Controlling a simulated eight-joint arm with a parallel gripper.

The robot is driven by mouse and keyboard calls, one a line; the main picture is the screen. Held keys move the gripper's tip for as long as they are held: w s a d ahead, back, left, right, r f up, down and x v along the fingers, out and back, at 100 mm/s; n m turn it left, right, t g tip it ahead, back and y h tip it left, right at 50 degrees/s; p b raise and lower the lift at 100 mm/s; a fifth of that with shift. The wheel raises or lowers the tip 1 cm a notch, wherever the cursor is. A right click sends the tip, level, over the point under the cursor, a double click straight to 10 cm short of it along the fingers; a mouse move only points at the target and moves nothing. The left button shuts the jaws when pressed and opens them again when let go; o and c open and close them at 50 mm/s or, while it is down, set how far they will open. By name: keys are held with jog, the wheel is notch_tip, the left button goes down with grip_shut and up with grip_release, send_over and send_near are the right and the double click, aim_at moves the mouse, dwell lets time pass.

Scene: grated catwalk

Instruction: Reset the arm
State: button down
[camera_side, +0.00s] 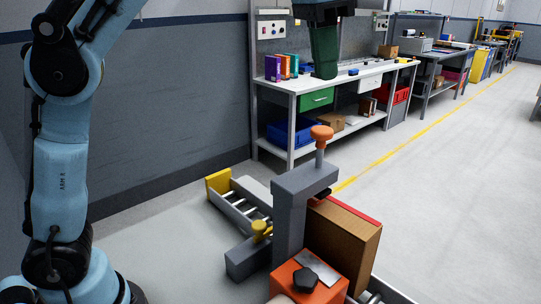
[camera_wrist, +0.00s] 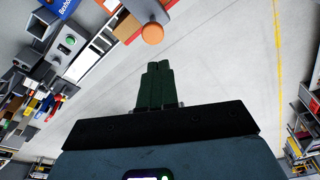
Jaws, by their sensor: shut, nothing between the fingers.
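My gripper (camera_side: 326,75) hangs at the top of the side view, fingers pointing down, with my wrist cut off by the upper edge. Its dark green fingers are together and empty, apart from anything below. In the wrist view the closed fingers (camera_wrist: 160,66) point up the picture, with bare floor around them. The orange round knob (camera_side: 321,132) on top of a grey clamp-like post (camera_side: 290,215) stands below my gripper in the side view. The knob also shows beyond the fingertips in the wrist view (camera_wrist: 152,33).
A brown box (camera_side: 343,246) with a red top edge stands beside the post. An orange block (camera_side: 305,279) with a black knob is in front. A low roller frame (camera_side: 240,205) with a yellow end lies behind. A workbench (camera_side: 345,82) stands farther back; open floor lies right.

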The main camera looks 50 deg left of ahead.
jog(key=s+a+f+n+t, duration=0.1)
jog(key=s+a+f+n, duration=0.1)
jog(key=f, duration=0.6)
jog(key=s+a+f+n+t, duration=0.1)
jog(key=s+a+f, duration=0.3)
jog(key=f, duration=0.5)
jog(key=s+a+f+n+t+y, duration=0.1)
jog(key=s+a+f+n+t, duration=0.1)
jog(key=a+f, duration=0.4)
notch_tip(320, 180, down, 3)
jog(key=shift+s+a+r+n+t, duration=0.15)
jog(key=shift+s+n+t, duration=0.25)
jog(key=shift+t, duration=0.3)
